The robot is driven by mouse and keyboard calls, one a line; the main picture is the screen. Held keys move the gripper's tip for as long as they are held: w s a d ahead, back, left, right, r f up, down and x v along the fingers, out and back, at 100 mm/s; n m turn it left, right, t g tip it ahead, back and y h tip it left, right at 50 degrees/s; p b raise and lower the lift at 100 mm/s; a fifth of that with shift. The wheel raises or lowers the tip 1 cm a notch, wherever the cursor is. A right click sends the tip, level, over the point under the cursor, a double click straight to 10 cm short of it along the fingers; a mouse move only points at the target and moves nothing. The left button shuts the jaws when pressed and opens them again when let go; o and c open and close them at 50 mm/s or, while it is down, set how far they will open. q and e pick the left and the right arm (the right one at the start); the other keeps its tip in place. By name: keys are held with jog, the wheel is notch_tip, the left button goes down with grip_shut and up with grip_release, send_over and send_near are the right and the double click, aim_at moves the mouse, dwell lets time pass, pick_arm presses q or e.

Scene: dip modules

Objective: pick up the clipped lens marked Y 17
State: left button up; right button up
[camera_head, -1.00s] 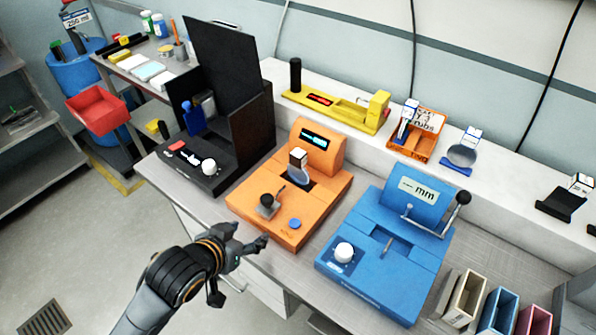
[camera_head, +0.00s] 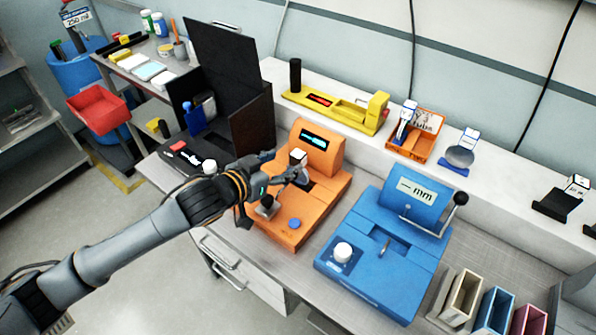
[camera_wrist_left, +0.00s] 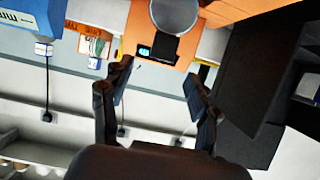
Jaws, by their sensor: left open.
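A clipped lens with a white tag (camera_head: 299,156) stands in the orange device (camera_head: 323,150); its tag is too small to read, so I cannot confirm Y 17. My left gripper (camera_head: 288,167) is open beside this lens and partly covers it. In the left wrist view a round grey lens (camera_wrist_left: 174,16) shows beyond my open fingers (camera_wrist_left: 157,72), with nothing between them. My right gripper is not in view.
A blue device (camera_head: 385,255) stands right of the orange one. A black device with a tall panel (camera_head: 228,75) stands to its left. A yellow instrument (camera_head: 335,110) lies on the ledge behind. Narrow bins (camera_head: 495,313) stand at the front right.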

aim_at(294, 157)
pick_arm(q)
jog(key=shift+x, duration=1.15)
jog(key=shift+w+d+f+p, duration=0.1)
jog(key=shift+w+d+p, duration=0.15)
jog(key=shift+w+p, duration=0.15)
jog(key=p+x, duration=0.1)
jog(key=x, duration=0.2)
jog(key=shift+w+f, duration=0.1)
jog(key=shift+w, duration=0.05)
jog(key=shift+w+d+f, duration=0.3)
jog(key=shift+w, duration=0.05)
jog(key=shift+c, duration=0.3)
grip_shut()
